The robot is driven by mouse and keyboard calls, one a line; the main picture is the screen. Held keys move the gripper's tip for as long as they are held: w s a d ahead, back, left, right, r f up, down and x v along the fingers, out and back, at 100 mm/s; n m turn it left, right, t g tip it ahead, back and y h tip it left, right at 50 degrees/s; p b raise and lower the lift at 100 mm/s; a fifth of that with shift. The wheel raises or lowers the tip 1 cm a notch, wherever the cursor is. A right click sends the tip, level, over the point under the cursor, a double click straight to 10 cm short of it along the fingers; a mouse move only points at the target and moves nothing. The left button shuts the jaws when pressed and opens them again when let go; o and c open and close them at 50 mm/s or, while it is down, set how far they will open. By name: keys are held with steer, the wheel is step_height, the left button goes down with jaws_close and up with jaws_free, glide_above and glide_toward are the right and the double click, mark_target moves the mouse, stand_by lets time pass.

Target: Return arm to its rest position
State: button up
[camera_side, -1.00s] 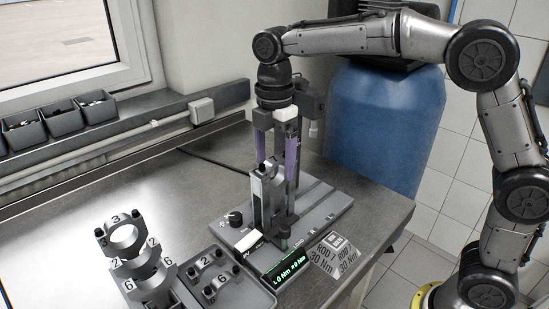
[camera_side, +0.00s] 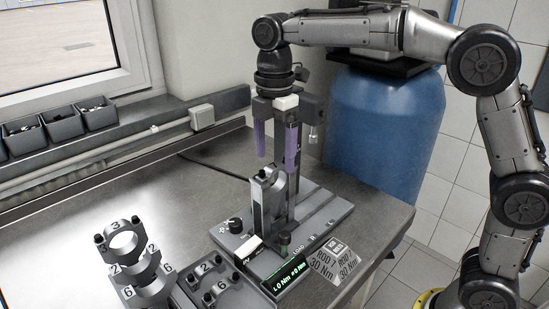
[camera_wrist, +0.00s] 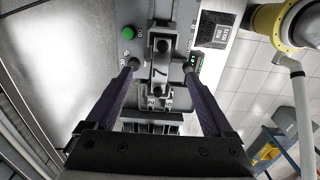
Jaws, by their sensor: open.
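My gripper (camera_side: 275,160) is open above the fixture, its two purple fingers pointing down. In the wrist view, the gripper (camera_wrist: 161,70) has its fingers spread to either side with nothing between them. A grey connecting rod (camera_side: 268,200) stands upright in the fixture (camera_side: 325,207), just below the fingertips and apart from them as far as I can see. In the wrist view, the rod's cap end (camera_wrist: 159,70) bears the number 7. My arm is folded over from the right.
Numbered rods and caps (camera_side: 122,245) stand at the lower left, beside a tray of caps (camera_side: 243,300). A torque display (camera_side: 286,275) and a ROD 7 label (camera_side: 335,262) are at the front. A blue drum (camera_side: 385,130) stands behind. Small bins (camera_side: 62,122) line the window ledge.

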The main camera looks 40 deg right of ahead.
steer(key=shift+r, duration=1.5)
steer(key=s+d+r+m+t, duration=0.1)
steer(key=s+d+r+m, duration=0.15)
steer(key=s, duration=0.45)
steer(key=s+d+r+m+t, duration=0.1)
steer(key=s+d+r+t, duration=0.1)
steer(key=s+d+r, duration=0.3)
steer(key=s+d+f+m+t, duration=0.2)
steer(key=s+f+m, duration=1)
steer(key=f+m, duration=0.2)
steer(key=shift+s+f+t, duration=0.3)
steer(key=shift+f, duration=0.3)
steer(key=shift+m, duration=0.25)
